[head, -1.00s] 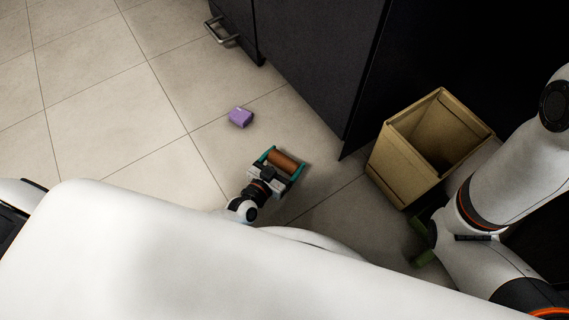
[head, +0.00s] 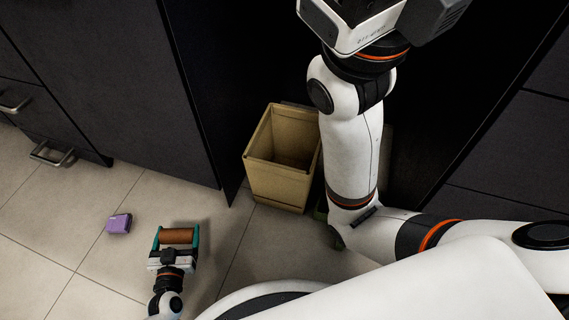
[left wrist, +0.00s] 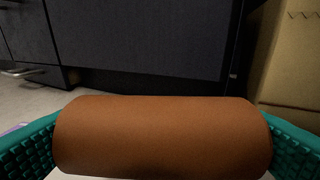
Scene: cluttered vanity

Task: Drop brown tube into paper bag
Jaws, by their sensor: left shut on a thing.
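The brown tube (head: 177,236) lies crosswise between the teal fingers of my left gripper (head: 176,238), which is shut on it by its two ends. In the left wrist view the brown tube (left wrist: 163,136) fills the lower middle, with a teal finger at each end. The paper bag (head: 277,184) stands upright and open-topped on the floor, to the right of and beyond my left gripper. Its side also shows at the right edge of the left wrist view (left wrist: 292,60). My right arm crosses the head view beside the bag; I cannot make out its fingers.
Dark cabinets (head: 165,110) with metal handles stand behind, one panel edge reaching close to the bag's left side. Bare floor lies between my left gripper and the bag.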

